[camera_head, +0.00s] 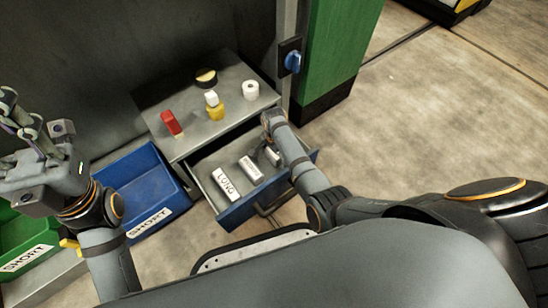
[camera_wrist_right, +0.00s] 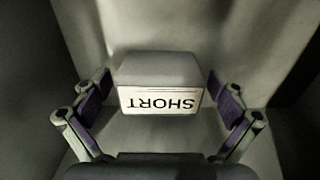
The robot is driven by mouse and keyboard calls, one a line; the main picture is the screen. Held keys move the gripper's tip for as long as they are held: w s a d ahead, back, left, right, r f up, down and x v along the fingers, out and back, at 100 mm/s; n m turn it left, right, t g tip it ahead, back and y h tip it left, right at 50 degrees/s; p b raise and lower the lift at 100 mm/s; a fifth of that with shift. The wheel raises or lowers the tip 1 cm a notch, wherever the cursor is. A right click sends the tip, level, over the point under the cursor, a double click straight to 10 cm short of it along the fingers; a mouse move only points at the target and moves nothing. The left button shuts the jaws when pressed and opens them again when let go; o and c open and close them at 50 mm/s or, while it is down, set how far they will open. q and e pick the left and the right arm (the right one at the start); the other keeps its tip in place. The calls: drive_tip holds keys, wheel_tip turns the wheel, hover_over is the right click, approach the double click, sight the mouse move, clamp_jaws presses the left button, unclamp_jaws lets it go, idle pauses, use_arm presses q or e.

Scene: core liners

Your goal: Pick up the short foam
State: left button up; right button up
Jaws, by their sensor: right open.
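The short foam (camera_wrist_right: 160,98) is a pale block with a "SHORT" label, upside down in the right wrist view. It lies between the two spread fingers of my right gripper (camera_wrist_right: 158,88), with a gap visible on each side. In the head view, my right arm reaches into the open drawer, and a pale block (camera_head: 272,156) shows partly hidden beside its end. My right gripper's fingers are hard to make out there. My left gripper (camera_head: 30,125) is raised at the left edge, away from the drawer, and its finger opening is unclear.
The blue-fronted drawer (camera_head: 236,213) also holds a "LONG" block (camera_head: 226,184) and another pale block (camera_head: 251,169). A red item (camera_head: 171,123), a yellow item (camera_head: 214,112) and rolls stand on the cabinet top. A blue "SHORT" bin (camera_head: 150,160) and a green bin (camera_head: 30,240) are left.

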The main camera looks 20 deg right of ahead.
drive_tip(key=c, duration=1.1)
